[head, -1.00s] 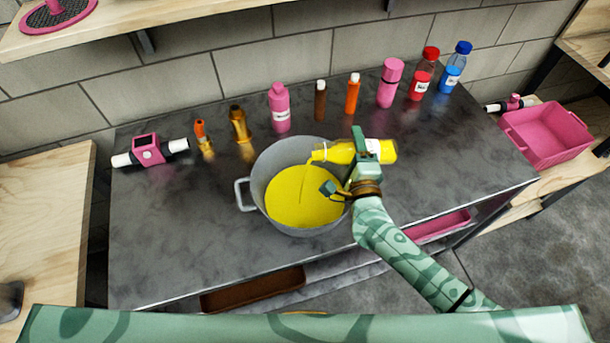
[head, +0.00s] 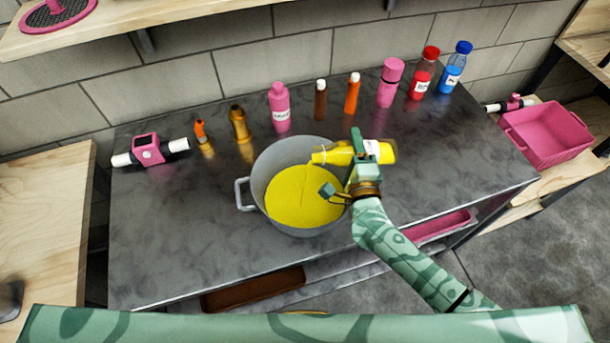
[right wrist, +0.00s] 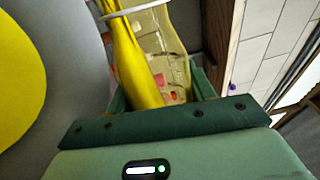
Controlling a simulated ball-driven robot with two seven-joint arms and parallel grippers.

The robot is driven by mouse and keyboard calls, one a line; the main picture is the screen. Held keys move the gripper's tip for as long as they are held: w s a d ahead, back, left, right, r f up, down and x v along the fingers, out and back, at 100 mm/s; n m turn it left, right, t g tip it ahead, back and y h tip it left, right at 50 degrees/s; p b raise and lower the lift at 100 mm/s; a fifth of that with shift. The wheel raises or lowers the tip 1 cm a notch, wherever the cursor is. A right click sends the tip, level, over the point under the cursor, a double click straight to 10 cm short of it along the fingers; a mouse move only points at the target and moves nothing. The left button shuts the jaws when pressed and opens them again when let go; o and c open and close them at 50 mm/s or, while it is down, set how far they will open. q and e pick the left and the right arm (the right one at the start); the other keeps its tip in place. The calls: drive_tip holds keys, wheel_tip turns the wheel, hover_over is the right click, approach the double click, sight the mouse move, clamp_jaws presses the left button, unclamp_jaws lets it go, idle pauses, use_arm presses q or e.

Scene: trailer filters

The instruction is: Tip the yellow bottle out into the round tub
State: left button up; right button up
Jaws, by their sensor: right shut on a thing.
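The yellow bottle (head: 341,155) lies tipped nearly level, its mouth pointing left over the round tub (head: 257,172). My right gripper (head: 362,156) is shut around the bottle's middle, above the tub's right rim. A thin yellow stream falls from the mouth into a pool of yellow liquid in the tub. In the right wrist view the bottle (right wrist: 165,45) is see-through, with yellow liquid along one side and part of it empty. The tub's wall (right wrist: 75,40) shows at left there. My left gripper is not in view.
Several bottles stand along the back of the dark worktop, including a pink one (head: 279,105), an orange one (head: 352,93) and a red-capped one (head: 424,75). A pink-and-white fitting (head: 149,151) lies at left. A pink crate (head: 545,135) is at right. The worktop's front left is clear.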

sight(341, 145)
drive_tip(key=shift+f+n, duration=0.25)
drive_tip(key=shift+n, duration=0.15)
idle(0.9)
drive_tip(key=shift+a+r+n+p, duration=0.25)
drive_tip(key=shift+r+n+p, duration=0.45)
drive_tip(key=shift+n+p, duration=0.35)
idle(1.6)
drive_tip(key=shift+s+a+f+n+y+p, duration=0.1)
drive_tip(key=shift+a+n+p, duration=0.2)
drive_tip(key=shift+n, duration=0.25)
drive_tip(key=shift+w+a+f+n+y+p, duration=0.15)
drive_tip(key=shift+n+p, duration=0.1)
drive_tip(key=shift+n, duration=0.3)
drive_tip(key=shift+s+a+n+y+p, duration=0.15)
drive_tip(key=shift+a+n+p, duration=0.15)
drive_tip(key=shift+n, duration=0.25)
idle(1.1)
drive_tip(key=shift+a+r+n+p, duration=0.4)
drive_tip(key=shift+r+n+p, duration=0.1)
drive_tip(key=shift+n+p, duration=0.35)
idle(0.4)
